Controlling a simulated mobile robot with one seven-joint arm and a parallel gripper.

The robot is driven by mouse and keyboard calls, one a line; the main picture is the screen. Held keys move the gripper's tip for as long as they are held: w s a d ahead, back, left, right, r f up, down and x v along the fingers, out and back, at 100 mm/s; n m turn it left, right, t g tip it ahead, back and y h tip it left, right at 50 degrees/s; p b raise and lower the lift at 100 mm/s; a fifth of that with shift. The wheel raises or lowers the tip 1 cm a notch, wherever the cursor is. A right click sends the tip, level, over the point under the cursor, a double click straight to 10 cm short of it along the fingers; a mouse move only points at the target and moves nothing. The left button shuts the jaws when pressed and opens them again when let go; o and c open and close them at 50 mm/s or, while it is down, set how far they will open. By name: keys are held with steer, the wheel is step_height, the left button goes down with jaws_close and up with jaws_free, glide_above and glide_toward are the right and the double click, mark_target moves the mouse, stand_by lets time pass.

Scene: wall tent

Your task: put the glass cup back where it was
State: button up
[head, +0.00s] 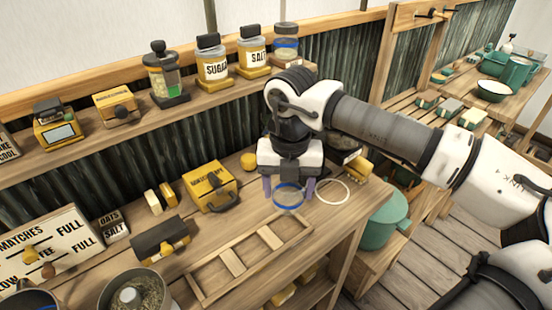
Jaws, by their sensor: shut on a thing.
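My gripper (289,188) points down over the right part of the wooden counter, its two fingers either side of the glass cup. The glass cup (288,205) is clear and hard to see; a blue ring marks its rim. The gripper is shut on it. I cannot tell whether its base touches the counter. A thin white ring (332,203) shows just right of the cup, near the counter's front right edge.
An empty wooden divided rack (233,262) lies in front of the gripper. A yellow case (209,187) stands left. A dark box (345,148) and yellow blocks (356,170) are behind right. A green pot (386,222) stands lower, beyond the counter edge.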

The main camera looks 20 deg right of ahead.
steer(key=shift+s+a+f+m, duration=0.1)
steer(key=shift+s+f+m, duration=0.1)
steer(key=shift+f+m, duration=0.2)
steer(key=shift+f+b, duration=1.25)
steer(key=shift+f, duration=1.9)
steer(key=shift+f+b, duration=0.6)
steer(key=shift+b, duration=0.2)
steer(key=o, duration=1.1)
steer(key=shift+o, duration=0.2)
step_height(320, 180, up, 14)
steer(key=shift+f+b, duration=0.1)
steer(key=shift+b, duration=0.95)
